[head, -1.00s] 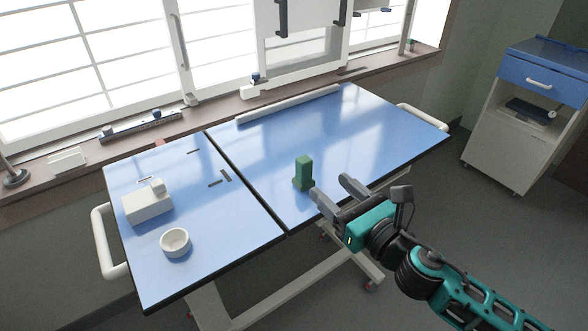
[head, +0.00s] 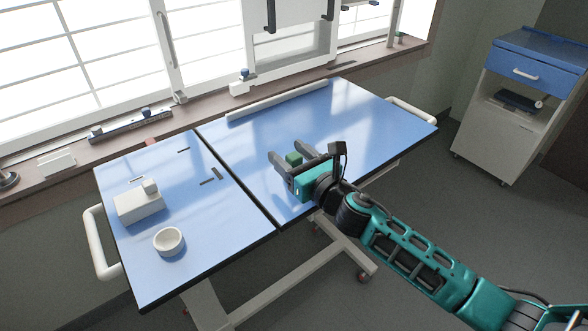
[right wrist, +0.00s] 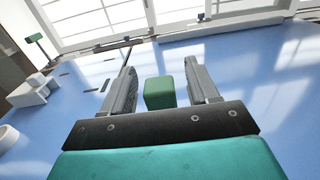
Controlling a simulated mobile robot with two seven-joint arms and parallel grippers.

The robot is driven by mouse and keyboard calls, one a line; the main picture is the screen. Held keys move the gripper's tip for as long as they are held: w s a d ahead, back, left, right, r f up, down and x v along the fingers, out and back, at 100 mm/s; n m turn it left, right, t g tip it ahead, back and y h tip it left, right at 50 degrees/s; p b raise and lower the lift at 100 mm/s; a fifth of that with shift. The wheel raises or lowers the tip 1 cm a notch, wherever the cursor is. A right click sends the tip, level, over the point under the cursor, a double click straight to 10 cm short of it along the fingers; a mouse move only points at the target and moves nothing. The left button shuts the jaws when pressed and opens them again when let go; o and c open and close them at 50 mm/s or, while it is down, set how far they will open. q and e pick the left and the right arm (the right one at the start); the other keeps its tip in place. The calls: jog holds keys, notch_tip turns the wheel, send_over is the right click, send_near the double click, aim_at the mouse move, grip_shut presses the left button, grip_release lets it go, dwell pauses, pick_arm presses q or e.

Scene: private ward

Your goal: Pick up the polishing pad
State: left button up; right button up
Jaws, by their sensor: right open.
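The green block (head: 293,158), which I take to be the polishing pad, stands upright on the blue table top. In the head view my right gripper hides its lower part. My right gripper (head: 288,152) is open, low over the table, with a finger on either side of the block. In the right wrist view the green block (right wrist: 159,93) shows between the two fingers (right wrist: 162,80), with a gap on each side. Whether the palm touches it I cannot tell. My left gripper is not in view.
A white box-like item (head: 138,204) and a white cup (head: 169,241) stand on the left part of the blue table (head: 230,205). A white bar (head: 277,100) lies along the back edge by the window sill. The table's right part is clear around my gripper.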

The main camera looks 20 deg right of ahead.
jog(key=shift+w+a, duration=0.15)
jog(key=shift+w, duration=0.2)
jog(key=c, duration=1.1)
